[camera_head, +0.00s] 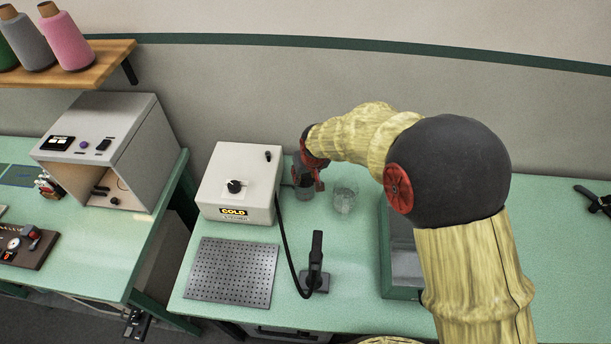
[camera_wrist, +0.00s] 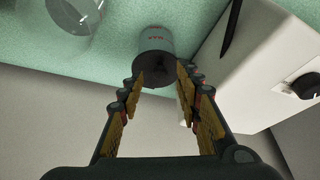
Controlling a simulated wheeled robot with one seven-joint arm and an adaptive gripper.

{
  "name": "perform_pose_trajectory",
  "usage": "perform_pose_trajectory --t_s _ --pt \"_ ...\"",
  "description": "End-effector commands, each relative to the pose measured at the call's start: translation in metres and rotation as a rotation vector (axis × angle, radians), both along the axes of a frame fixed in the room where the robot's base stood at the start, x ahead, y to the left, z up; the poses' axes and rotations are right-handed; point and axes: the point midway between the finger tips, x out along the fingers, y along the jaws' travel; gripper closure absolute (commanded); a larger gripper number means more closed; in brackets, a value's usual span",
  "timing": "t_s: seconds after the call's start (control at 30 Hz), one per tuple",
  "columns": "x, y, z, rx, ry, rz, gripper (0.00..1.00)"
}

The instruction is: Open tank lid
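My gripper (camera_head: 308,181) points down at the back of the green bench, just right of the white box. In the wrist view its two fingers (camera_wrist: 157,82) are apart, with nothing visible held between their inner pads. A small grey cylinder (camera_wrist: 154,42) with red lettering and a dark end stands just ahead of the fingertips, lined up with the gap. It also shows below my gripper in the head view (camera_head: 305,192). Contact with the fingers cannot be made out. No tank lid can be clearly identified; a green-rimmed grey container (camera_head: 401,293) at right is partly hidden by my arm.
The white box (camera_head: 240,180) labelled COLD, with a black knob, stands close left of my gripper. A clear glass (camera_head: 344,198) is close on the right. A black handheld tool (camera_head: 316,265) on a cable and a perforated plate (camera_head: 232,271) lie in front.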

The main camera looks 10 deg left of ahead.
Motion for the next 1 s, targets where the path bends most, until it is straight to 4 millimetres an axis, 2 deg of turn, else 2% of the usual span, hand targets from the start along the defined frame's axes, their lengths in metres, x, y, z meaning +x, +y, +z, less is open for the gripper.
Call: perform_pose_trajectory --t_s 0.17,0.47,1.0 --pt "0.0051 0.0022 -0.0129 0.000 -0.001 0.000 0.66" --pt "0.0059 0.0026 -0.0142 0.000 -0.001 0.000 0.66" --pt "0.0056 0.0026 -0.0142 0.000 -0.001 0.000 0.96"
